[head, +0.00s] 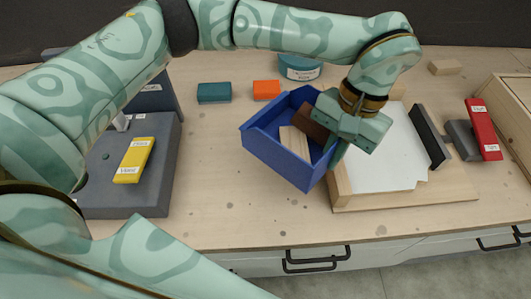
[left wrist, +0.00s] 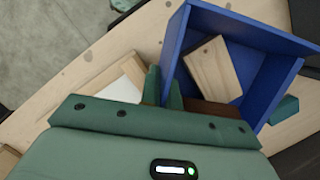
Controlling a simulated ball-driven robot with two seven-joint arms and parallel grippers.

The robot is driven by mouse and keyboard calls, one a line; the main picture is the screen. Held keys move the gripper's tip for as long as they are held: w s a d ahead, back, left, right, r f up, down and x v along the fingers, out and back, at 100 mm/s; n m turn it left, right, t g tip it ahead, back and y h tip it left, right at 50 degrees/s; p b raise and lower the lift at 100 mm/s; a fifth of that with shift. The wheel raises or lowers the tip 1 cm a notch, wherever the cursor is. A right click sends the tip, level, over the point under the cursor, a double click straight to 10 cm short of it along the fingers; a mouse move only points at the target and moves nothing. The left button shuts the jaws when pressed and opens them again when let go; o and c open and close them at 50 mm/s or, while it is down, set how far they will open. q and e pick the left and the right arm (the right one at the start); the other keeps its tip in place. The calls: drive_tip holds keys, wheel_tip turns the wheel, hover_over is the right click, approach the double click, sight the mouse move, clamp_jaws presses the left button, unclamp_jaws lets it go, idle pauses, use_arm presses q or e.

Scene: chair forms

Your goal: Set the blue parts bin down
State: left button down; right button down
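The blue parts bin (head: 277,157) is in the middle of the head view, turned at an angle over the table (head: 215,190). A pale wood block (head: 294,141) and a brown block (head: 311,124) are inside it. My left gripper (head: 335,148) is at the bin's right wall. In the left wrist view its two fingers (left wrist: 164,87) stand on either side of the bin's wall (left wrist: 174,38), closed on it. I cannot tell whether the bin's underside touches the table. My right gripper is not in view.
Right of the bin is a wooden board with a white sheet (head: 385,150). Behind are a teal block (head: 214,92), an orange block (head: 266,90) and a round teal container (head: 299,68). A grey unit with a yellow block (head: 133,160) stands left. Bare table lies between.

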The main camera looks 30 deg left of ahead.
sight(297, 146)
use_arm(q)
drive_tip(key=a+f, duration=0.1)
drive_tip(key=a, duration=0.1)
drive_tip(key=a+f, duration=0.1)
drive_tip(key=a, duration=0.1)
drive_tip(key=a+f, duration=0.1)
drive_tip(key=a, duration=0.1)
drive_tip(key=shift+s+a+f+b, duration=0.15)
drive_tip(key=shift+s+a+b, duration=0.15)
drive_tip(key=shift+a, duration=0.1)
drive_tip(key=a+f, duration=0.1)
drive_tip(key=f, duration=0.1)
drive_tip(key=a+f+b, duration=0.1)
drive_tip(key=a+f, duration=0.1)
drive_tip(key=shift+a+f, duration=0.15)
drive_tip(key=shift+s+a+f, duration=0.1)
drive_tip(key=shift+a+f, duration=0.15)
drive_tip(key=shift+f, duration=0.05)
drive_tip(key=f, duration=0.1)
drive_tip(key=f+b, duration=0.1)
drive_tip(key=f, duration=0.1)
drive_tip(key=shift+a+f, duration=0.25)
drive_tip(key=shift+r, duration=0.1)
drive_tip(key=c, duration=1.6)
unclamp_jaws()
drive_tip(key=shift+f, duration=0.2)
drive_tip(key=shift+c, duration=0.2)
